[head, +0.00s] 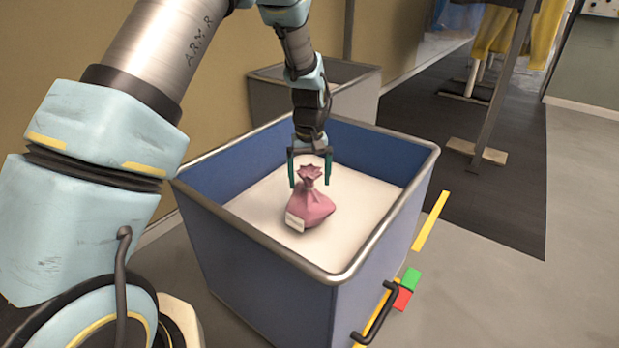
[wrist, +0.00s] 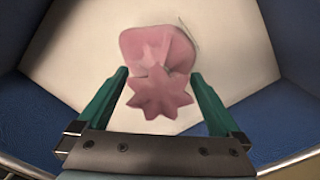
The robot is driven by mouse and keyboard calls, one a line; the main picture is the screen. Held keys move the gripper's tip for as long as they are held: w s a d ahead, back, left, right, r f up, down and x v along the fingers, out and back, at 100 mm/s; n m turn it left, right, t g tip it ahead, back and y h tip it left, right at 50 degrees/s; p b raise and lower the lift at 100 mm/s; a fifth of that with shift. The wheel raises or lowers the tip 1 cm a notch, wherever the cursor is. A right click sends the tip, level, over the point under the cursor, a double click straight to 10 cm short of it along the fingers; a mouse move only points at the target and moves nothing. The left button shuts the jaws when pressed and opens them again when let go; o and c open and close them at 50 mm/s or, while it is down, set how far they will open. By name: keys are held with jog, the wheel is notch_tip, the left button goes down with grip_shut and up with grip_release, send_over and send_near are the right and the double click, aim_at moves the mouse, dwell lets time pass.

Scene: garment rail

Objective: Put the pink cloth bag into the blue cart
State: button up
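The pink cloth bag (head: 311,207) is inside the blue cart (head: 270,299), over its pale floor, with its gathered neck upward and a white tag on its side. I cannot tell for sure whether it rests on that floor. My gripper (head: 310,183) points down inside the cart with its green fingers spread on either side of the bag's neck. In the wrist view, the bag (wrist: 157,48) lies ahead of my gripper (wrist: 160,88), with visible gaps between both fingers and the neck. The gripper is open and not holding the bag.
A grey bin (head: 265,98) stands behind the cart against the tan wall. A dark mat (head: 513,190) with a metal rack post (head: 502,90) lies to the right. The cart's metal rim (head: 345,278) surrounds my gripper.

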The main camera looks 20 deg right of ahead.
jog(key=shift+r, duration=0.1)
notch_tip(320, 180, up, 12)
jog(key=w+a+r+n, duration=0.1)
jog(key=a+r, duration=0.1)
jog(key=a, duration=1.6)
jog(key=s+a, duration=0.4)
jog(key=a, duration=0.4)
jog(key=s+a+f+n+t, duration=0.1)
jog(key=s+a, duration=0.4)
jog(key=a, duration=0.4)
jog(key=shift+s+t+p, duration=0.3)
notch_tip(320, 180, up, 15)
jog(key=p, duration=1.5)
jog(key=shift+r, duration=0.15)
